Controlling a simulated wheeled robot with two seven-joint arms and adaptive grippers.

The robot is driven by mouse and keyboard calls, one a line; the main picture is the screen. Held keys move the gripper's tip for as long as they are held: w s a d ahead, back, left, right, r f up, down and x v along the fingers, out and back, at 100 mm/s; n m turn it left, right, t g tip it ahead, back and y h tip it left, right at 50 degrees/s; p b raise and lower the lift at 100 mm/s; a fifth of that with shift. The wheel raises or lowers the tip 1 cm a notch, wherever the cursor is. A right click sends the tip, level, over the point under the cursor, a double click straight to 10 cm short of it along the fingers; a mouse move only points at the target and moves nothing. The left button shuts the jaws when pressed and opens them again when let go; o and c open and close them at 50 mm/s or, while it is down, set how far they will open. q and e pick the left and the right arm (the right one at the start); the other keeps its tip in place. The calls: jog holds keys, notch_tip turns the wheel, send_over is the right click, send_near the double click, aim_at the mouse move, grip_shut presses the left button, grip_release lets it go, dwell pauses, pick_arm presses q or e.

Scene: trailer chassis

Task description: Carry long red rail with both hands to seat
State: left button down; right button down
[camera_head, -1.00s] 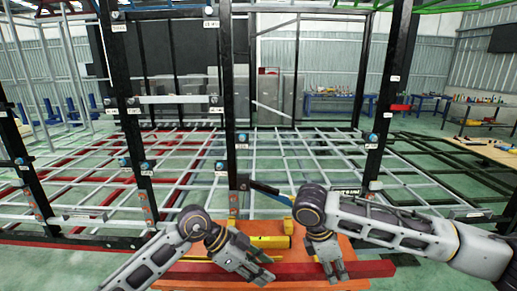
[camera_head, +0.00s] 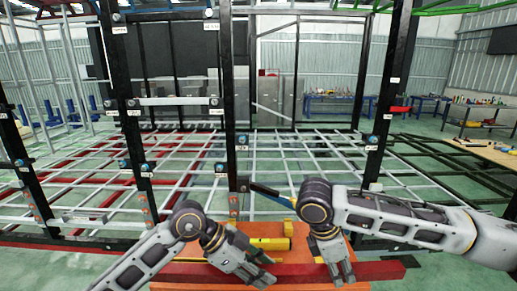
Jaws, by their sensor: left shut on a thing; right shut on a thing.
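The long red rail (camera_head: 300,271) lies level across the bottom of the view, at the front part of an orange surface. My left gripper (camera_head: 262,277) is shut on the rail left of its middle. My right gripper (camera_head: 341,279) is shut on the rail toward its right end, which sticks out past the orange surface. The fingers hide parts of the rail. I cannot tell how far the rail is above the surface.
The orange surface (camera_head: 322,243) carries a yellow tool (camera_head: 268,243) behind the rail. Beyond it stand black upright posts (camera_head: 238,140) and a grid of grey bars (camera_head: 290,150). A wooden workbench (camera_head: 489,148) stands at right.

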pick_arm(q)
jog(key=shift+s+d+r, duration=0.1)
jog(key=shift+r, duration=0.2)
pick_arm(e)
jog(key=shift+s+r, duration=0.1)
jog(key=shift+r, duration=0.05)
pick_arm(q)
jog(key=shift+r, duration=0.1)
